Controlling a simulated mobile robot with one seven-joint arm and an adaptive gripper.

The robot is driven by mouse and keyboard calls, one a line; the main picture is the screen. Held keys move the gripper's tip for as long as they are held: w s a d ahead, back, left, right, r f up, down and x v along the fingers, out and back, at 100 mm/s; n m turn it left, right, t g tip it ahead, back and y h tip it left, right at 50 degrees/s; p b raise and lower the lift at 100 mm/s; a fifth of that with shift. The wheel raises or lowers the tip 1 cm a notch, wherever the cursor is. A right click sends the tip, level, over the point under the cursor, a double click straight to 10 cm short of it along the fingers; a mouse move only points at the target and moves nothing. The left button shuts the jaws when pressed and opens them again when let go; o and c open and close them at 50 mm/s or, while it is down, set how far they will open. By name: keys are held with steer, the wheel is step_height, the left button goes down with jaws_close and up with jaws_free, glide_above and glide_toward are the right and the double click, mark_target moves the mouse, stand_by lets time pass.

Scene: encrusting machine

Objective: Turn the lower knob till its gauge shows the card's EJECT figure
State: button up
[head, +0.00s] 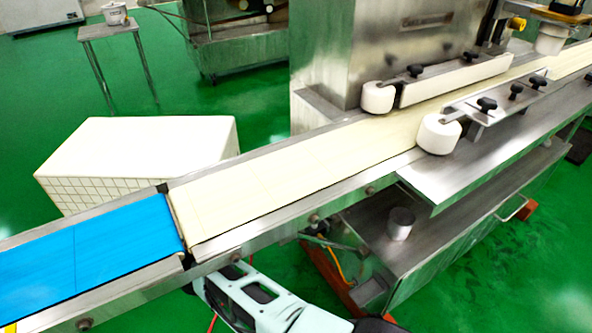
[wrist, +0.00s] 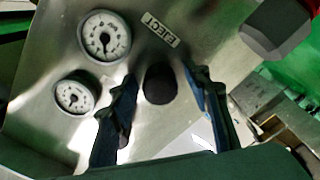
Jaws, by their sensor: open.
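In the wrist view a black round knob (wrist: 160,84) stands on a brushed metal panel (wrist: 180,135). My gripper (wrist: 161,77) is open, with one dark blue finger on each side of the knob; I cannot tell whether either touches it. A larger white gauge (wrist: 105,36) and a smaller white gauge (wrist: 74,96) sit on the panel left of the knob. Their needles and figures are too small to read surely. A tilted label (wrist: 160,30) reading EJECT is above the knob; no figure is readable on it. The head view does not show the panel or my gripper.
In the wrist view a dark grey faceted block (wrist: 276,27) is at the upper right. In the head view a conveyor with a cream belt (head: 280,172) and a blue belt (head: 90,248) runs above my arm. A white tiled block (head: 140,145) stands behind it.

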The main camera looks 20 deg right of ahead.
steer(key=s+a, duration=0.2)
steer(key=a, duration=0.9)
steer(key=shift+s+a, duration=0.15)
steer(key=shift+a, duration=0.25)
steer(key=shift+s, duration=0.1)
